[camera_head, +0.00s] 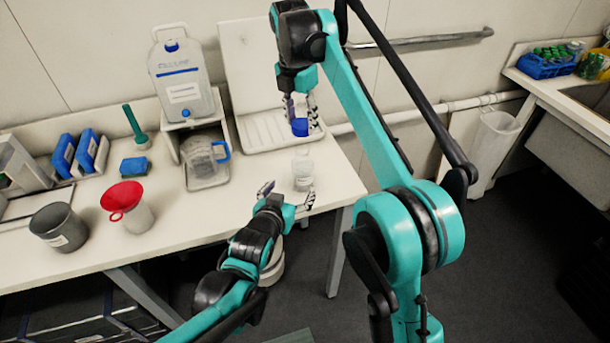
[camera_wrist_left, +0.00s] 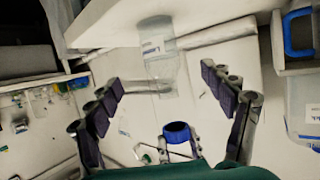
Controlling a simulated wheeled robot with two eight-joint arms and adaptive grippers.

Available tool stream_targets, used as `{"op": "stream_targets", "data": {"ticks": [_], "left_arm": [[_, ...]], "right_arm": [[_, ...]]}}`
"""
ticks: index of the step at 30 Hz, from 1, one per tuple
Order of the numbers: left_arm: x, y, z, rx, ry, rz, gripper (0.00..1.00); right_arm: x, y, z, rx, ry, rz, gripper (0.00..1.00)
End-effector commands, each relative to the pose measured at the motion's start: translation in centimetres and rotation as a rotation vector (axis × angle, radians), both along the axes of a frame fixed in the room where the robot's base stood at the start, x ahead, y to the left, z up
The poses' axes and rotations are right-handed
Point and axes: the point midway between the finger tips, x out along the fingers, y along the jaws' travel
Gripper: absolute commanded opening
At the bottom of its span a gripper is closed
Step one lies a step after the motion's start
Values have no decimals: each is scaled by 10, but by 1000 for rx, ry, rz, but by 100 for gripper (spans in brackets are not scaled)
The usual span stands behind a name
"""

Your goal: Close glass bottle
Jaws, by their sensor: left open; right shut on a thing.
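A clear glass bottle (camera_head: 302,170) with a white label stands upright and uncapped near the front right edge of the white table. My left gripper (camera_head: 288,196) is open and low beside the bottle, on its near side. In the left wrist view, which is turned over, the bottle (camera_wrist_left: 160,68) shows between and beyond the spread fingers (camera_wrist_left: 160,85), apart from both. My right gripper (camera_head: 299,108) is shut on a blue cap (camera_head: 300,127) and holds it above the bottle, with a gap between them. The cap (camera_wrist_left: 177,132) also shows in the left wrist view.
A drying tray (camera_head: 262,142) lies behind the bottle. A clear jug (camera_head: 203,160) with a blue handle stands to its left, below a large container (camera_head: 182,85). A red funnel (camera_head: 122,198) and a grey beaker (camera_head: 58,228) are further left. The table between funnel and bottle is clear.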

Motion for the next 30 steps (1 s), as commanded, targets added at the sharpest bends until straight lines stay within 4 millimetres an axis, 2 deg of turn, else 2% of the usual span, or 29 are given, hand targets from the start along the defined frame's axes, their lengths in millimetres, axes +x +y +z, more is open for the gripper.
{"op": "stream_targets", "data": {"ticks": [7,21,30], "left_arm": [[14,-4,-5,0,1,0,82],[84,-24,-36,-1,1,0,82],[106,-30,-46,0,1,1,82]], "right_arm": [[0,-1,0,0,0,-1,30],[0,-1,0,0,0,-2,30],[0,-1,0,0,0,-2,30]]}}
